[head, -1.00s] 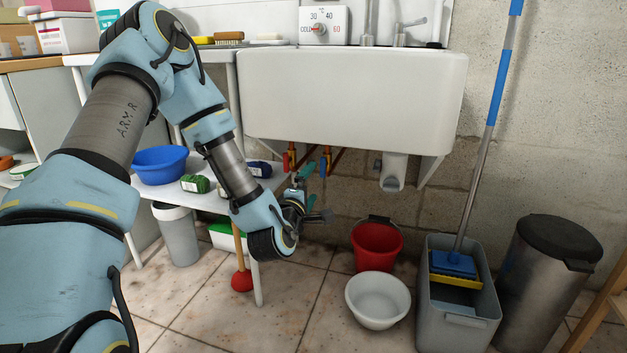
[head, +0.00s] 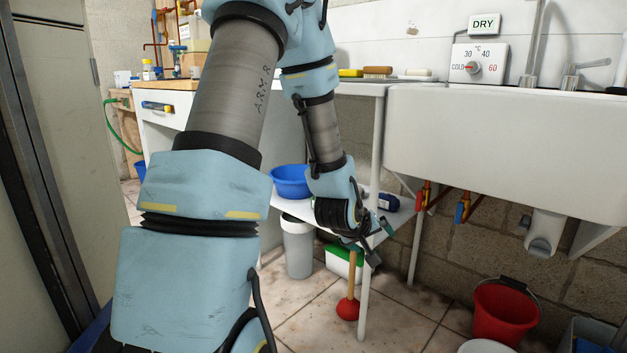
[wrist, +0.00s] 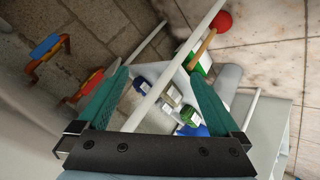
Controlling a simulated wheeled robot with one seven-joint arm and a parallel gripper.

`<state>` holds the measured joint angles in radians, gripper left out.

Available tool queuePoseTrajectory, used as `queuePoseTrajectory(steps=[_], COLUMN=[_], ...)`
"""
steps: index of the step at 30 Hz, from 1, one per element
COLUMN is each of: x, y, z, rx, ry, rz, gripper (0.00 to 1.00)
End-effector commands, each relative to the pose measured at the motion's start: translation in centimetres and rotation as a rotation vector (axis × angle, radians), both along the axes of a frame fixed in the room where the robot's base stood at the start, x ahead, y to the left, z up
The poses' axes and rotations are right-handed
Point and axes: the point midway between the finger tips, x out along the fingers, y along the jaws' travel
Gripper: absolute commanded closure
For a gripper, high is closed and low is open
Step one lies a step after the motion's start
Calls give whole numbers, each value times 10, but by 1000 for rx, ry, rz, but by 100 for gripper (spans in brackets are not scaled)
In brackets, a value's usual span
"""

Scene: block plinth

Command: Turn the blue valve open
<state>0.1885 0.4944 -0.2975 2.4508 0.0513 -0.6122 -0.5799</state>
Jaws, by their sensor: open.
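The blue valve (head: 461,212) is a small blue handle on a copper pipe under the sink, in the right half of the head view. In the wrist view the blue valve (wrist: 45,46) is at the upper left, outside the jaws. A red valve (head: 424,195) sits just left of it, on its own pipe; it also shows in the wrist view (wrist: 86,90). My gripper (head: 376,243) is left of both valves and apart from them, by the shelf's front leg. In the wrist view its teal fingers (wrist: 158,76) are spread and hold nothing.
A white table leg (wrist: 165,70) crosses the view between my fingers. The low shelf (head: 395,215) holds a blue bowl (head: 291,182) and bottles. A red plunger (head: 348,307) stands below. A red bucket (head: 505,310) is under the sink (head: 500,140). Bare floor lies between plunger and bucket.

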Motion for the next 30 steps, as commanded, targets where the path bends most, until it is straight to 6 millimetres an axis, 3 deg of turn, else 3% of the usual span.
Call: queuePoseTrajectory(steps=[1,3,6,9,15,18,26,30], x=[-3,-15,-38,-64,-116,-140,-137,-137], y=[29,67,114,149,198,212,210,210], z=[6,9,16,25,43,58,117,156], rx=[96,223,362,451,542,560,559,559], ry=[23,81,173,263,426,493,490,490], rz=[-7,-26,-56,-88,-150,-186,-185,-185], gripper=[0,0,0,0,0,0,0,0])
